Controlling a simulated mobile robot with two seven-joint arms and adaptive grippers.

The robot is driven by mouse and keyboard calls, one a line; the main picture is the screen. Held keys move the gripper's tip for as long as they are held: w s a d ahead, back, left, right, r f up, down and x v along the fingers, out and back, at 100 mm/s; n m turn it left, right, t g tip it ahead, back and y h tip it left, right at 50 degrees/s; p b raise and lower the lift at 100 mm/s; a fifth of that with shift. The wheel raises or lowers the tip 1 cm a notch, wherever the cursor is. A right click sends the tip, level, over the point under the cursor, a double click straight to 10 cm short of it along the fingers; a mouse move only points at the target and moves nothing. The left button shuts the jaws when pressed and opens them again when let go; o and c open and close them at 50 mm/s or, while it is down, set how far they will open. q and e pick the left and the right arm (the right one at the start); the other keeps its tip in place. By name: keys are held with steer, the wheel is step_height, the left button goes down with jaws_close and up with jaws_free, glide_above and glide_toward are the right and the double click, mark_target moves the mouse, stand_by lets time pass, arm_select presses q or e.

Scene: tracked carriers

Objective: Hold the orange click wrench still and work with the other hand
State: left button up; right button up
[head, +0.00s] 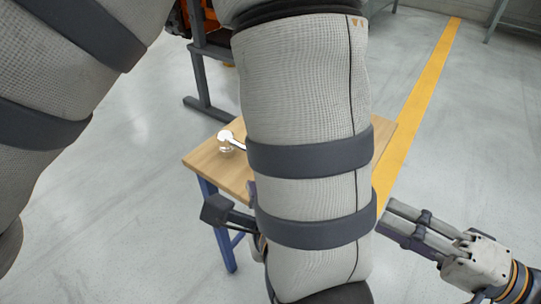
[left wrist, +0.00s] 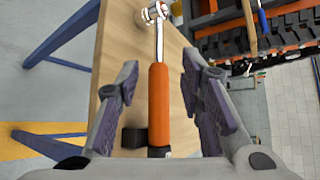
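The orange click wrench (left wrist: 158,100) shows in the left wrist view, its handle running between my left gripper's fingers and its chrome shaft and head reaching the far end. My left gripper (left wrist: 164,88) is open, with a gap on both sides of the handle. In the head view only the wrench's bright metal head (head: 227,138) shows at the table's left side; my arm hides the rest. My right gripper (head: 385,215) is at the right, clear of the table, seen from the side with its fingers close together; whether they touch is unclear.
The wooden table (head: 203,161) has blue legs. A small black block (left wrist: 133,138) is beside the wrench handle. Orange machinery with a dark track (left wrist: 285,38) stands beyond the table.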

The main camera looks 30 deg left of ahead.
mark_target(227, 144)
arm_select(q)
steer(key=x, duration=1.1)
steer(key=shift+f, duration=0.1)
